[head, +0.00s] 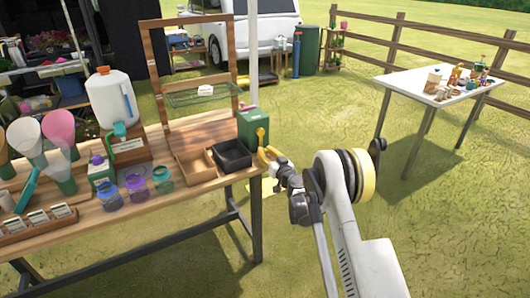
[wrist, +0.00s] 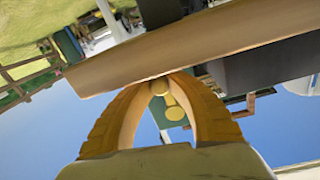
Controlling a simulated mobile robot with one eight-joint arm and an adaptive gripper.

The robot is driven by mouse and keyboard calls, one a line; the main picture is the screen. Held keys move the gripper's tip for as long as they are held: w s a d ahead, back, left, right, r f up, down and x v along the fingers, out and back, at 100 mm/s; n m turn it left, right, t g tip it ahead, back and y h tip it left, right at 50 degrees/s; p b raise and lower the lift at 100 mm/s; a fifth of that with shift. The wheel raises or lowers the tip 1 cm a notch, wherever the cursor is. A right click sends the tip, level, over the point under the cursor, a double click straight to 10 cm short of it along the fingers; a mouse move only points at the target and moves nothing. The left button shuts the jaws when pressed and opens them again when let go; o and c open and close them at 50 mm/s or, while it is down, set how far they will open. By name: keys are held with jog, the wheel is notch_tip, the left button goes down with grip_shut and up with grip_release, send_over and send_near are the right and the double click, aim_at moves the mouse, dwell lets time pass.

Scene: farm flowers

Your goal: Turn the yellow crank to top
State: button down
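The green box (head: 253,127) stands on the wooden table's right end, with the yellow crank (head: 261,134) on its right-facing side. The crank's handle hangs downward in the head view. My gripper (head: 266,154) is just below and beside the crank, at the table's right end. In the wrist view, which is tipped over, the two yellow fingers of my gripper (wrist: 164,80) arch toward each other. The crank (wrist: 174,113) shows between them, with its knob close to the fingertips and the green box behind. I cannot tell whether the fingers touch the knob.
The wooden table's edge (wrist: 190,45) passes close to the fingertips. A black tray (head: 232,155) sits left of the green box. A wooden frame (head: 190,70) stands behind it. A white table (head: 410,82) is at the far right; open grass lies between.

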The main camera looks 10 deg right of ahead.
jog(key=shift+s+a+r+m, duration=0.1)
jog(key=shift+s+a+m, duration=0.1)
jog(key=shift+a+m, duration=0.45)
jog(key=shift+s+a+m, duration=0.15)
jog(key=shift+a+m, duration=0.15)
jog(key=shift+m, duration=0.65)
jog(key=c, duration=1.3)
grip_release()
jog(key=shift+o, duration=0.2)
jog(key=shift+s, duration=0.1)
jog(key=v, duration=1.1)
jog(key=shift+s, duration=0.4)
jog(key=shift+d+r, duration=0.1)
jog(key=shift+d, duration=0.05)
